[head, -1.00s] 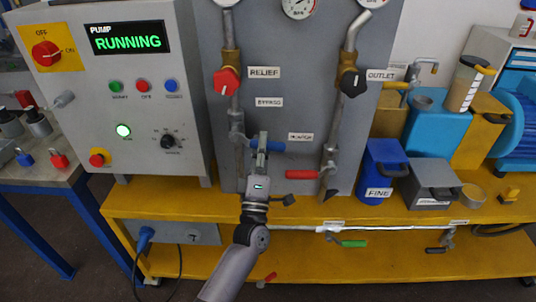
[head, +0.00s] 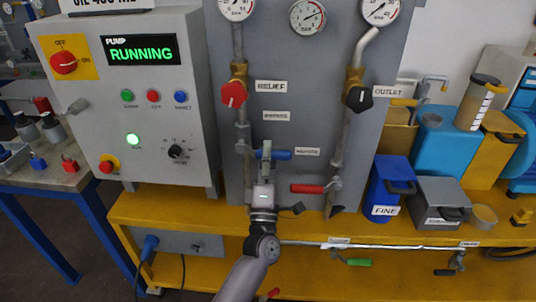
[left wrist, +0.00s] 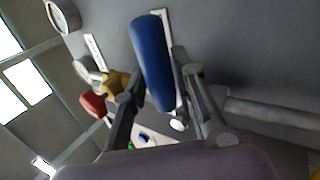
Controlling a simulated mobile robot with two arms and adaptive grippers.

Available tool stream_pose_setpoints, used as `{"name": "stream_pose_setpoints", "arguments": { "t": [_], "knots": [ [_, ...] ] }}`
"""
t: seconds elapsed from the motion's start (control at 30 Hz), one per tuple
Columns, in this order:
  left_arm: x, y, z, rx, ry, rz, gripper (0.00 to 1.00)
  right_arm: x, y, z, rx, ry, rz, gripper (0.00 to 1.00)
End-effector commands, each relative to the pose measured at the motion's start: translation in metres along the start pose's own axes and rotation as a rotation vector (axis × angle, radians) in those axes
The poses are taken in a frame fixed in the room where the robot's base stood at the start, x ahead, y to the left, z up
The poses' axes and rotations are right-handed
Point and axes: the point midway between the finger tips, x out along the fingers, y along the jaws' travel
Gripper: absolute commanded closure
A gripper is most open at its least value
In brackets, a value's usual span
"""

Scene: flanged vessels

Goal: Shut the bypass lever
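A blue lever handle (head: 280,154) lies level on the grey panel, below the label that seems to read BYPASS (head: 277,116). My left gripper (head: 265,155) is at this handle, coming from below and in front, and crosses it in the head view. In the left wrist view the blue handle (left wrist: 152,62) lies between my left gripper's two fingers (left wrist: 160,90). The fingers sit close against both its sides, with no clear gap. The lever's pivot is partly hidden by the gripper. My right gripper is not in view.
A red lever (head: 307,188) is to the right, close to my left wrist. A red relief knob (head: 234,95) and black outlet knob (head: 359,98) sit above. The pump box (head: 120,120) stands left; a blue bin (head: 385,190) stands right on the yellow bench (head: 190,205).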

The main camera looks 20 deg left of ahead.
Motion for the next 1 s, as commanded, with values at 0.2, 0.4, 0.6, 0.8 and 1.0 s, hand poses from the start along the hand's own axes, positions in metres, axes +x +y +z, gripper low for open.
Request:
{"name": "stream_pose_setpoints", "arguments": {
  "t": [0.2, 0.4, 0.6, 0.8, 1.0],
  "knots": [
    [0.000, 0.000, 0.000, 0.002, -0.001, 0.000, 0.59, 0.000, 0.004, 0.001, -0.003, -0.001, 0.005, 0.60],
    [0.000, 0.000, 0.000, 0.004, -0.002, 0.000, 0.59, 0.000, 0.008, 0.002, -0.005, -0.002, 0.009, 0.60],
    [-0.010, -0.001, 0.000, 0.005, -0.002, -0.001, 0.59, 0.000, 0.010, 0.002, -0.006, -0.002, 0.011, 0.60],
    [-0.048, -0.002, 0.000, 0.005, -0.004, -0.005, 0.59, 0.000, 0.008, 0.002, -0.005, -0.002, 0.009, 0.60],
    [-0.090, -0.001, 0.000, 0.005, -0.003, -0.004, 0.59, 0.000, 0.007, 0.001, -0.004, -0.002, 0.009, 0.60]
  ]
}}
